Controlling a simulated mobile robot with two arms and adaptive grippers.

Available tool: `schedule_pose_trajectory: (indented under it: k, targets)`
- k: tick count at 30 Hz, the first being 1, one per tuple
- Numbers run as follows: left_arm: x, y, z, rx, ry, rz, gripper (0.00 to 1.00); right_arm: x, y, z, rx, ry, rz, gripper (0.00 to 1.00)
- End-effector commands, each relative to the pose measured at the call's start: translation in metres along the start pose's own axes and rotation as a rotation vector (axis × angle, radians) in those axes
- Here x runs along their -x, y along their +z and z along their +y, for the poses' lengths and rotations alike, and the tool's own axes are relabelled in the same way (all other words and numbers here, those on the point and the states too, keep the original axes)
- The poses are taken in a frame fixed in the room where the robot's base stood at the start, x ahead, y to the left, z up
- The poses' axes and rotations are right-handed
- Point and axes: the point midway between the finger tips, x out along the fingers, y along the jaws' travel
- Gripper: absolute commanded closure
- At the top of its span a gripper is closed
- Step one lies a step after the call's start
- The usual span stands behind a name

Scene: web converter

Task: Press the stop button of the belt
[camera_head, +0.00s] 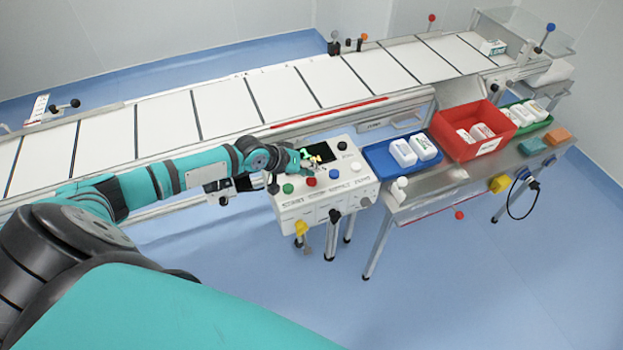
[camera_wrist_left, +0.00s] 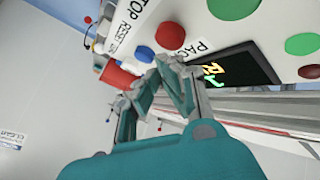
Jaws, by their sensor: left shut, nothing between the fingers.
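The white control box (camera_head: 330,196) stands on legs in front of the belt. Its top carries a green button (camera_head: 288,188), a red button (camera_head: 311,181), a blue button (camera_head: 334,174) and a dark screen. My left gripper (camera_head: 312,165) is over the box, between the screen and the red button. In the left wrist view the shut, empty fingers (camera_wrist_left: 172,66) lie just below the red button (camera_wrist_left: 170,36), beside the blue button (camera_wrist_left: 144,54). Contact cannot be told. A label partly reads "TOP RESET". My right gripper is out of view.
The white belt (camera_head: 225,108) runs behind the box. To its right, a steel table holds a blue tray (camera_head: 377,160), a red bin (camera_head: 457,152) and a green tray (camera_head: 541,123) with white containers. A white bottle (camera_head: 398,190) stands near the box. The blue floor in front is clear.

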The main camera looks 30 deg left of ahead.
Motion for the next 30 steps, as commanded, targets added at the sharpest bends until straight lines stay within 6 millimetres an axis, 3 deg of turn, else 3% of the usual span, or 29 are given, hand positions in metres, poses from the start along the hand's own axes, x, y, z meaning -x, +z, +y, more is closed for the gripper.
schedule_pose_trajectory:
  k: [30]
  targets:
    - [-0.0057, 0.0042, -0.0042, 0.000, 0.000, 0.000, 1.00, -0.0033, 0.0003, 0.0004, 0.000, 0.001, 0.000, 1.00]
